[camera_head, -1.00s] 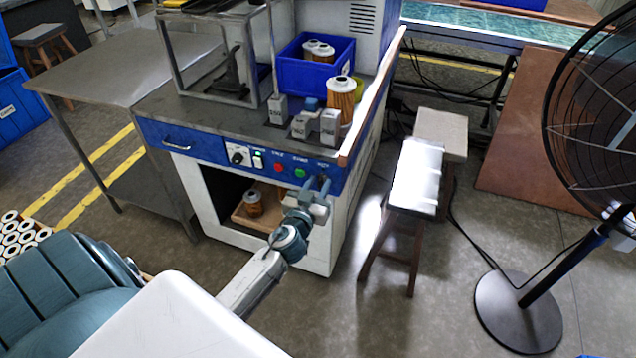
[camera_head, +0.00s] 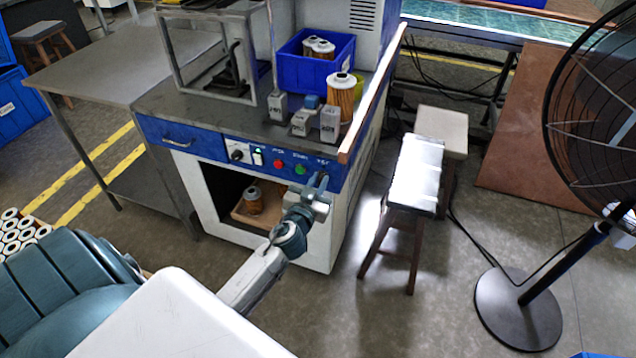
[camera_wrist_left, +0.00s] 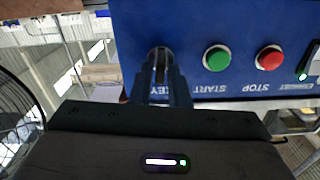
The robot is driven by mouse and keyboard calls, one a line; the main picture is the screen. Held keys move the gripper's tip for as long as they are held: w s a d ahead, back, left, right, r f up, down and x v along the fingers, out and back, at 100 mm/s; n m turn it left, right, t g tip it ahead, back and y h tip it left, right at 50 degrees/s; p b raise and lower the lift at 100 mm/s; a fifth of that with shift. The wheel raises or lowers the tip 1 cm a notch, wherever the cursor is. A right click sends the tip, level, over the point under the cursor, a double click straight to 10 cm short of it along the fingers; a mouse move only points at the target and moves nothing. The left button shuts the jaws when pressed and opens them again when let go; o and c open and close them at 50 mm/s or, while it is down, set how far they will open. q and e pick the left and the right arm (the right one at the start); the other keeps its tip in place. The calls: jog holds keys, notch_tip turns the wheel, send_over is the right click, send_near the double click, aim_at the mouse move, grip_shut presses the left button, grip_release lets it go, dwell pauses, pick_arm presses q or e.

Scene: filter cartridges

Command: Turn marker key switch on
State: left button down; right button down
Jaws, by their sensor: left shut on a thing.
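The marker's blue control panel (camera_head: 262,160) runs along the front of the white cabinet. My left gripper (camera_head: 320,182) is at the panel's right end. In the left wrist view, the left gripper (camera_wrist_left: 162,78) is shut on the key switch (camera_wrist_left: 160,52), a dark round switch above the upside-down label KEY. The fingers cover part of the switch, and I cannot tell its exact turn angle. In the head view the arm and gripper hide the switch. My right gripper is not in view.
A green START button (camera_wrist_left: 216,58) and red STOP button (camera_wrist_left: 269,58) sit beside the key switch, with an EXHAUST switch (camera_wrist_left: 308,62) beyond. Filter cartridges (camera_head: 341,92) and a blue bin (camera_head: 292,72) stand on top. A stool (camera_head: 416,180) and fan stand to the right.

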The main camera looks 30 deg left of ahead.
pick_arm(q)
jog(key=shift+m, duration=0.7)
jog(key=m, duration=0.3)
jog(key=shift+d+f+m, duration=0.1)
jog(key=shift+d+m, duration=0.1)
jog(key=shift+m, duration=0.2)
jog(key=m, duration=1.1)
jog(key=shift+d+f+p, duration=0.15)
jog(key=shift+f+p, duration=0.15)
jog(key=shift+f, duration=0.05)
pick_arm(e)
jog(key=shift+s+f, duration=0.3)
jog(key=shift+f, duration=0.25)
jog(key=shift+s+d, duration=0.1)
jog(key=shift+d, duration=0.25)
pick_arm(q)
jog(key=c, duration=1.5)
grip_release()
jog(key=shift+c, duration=0.2)
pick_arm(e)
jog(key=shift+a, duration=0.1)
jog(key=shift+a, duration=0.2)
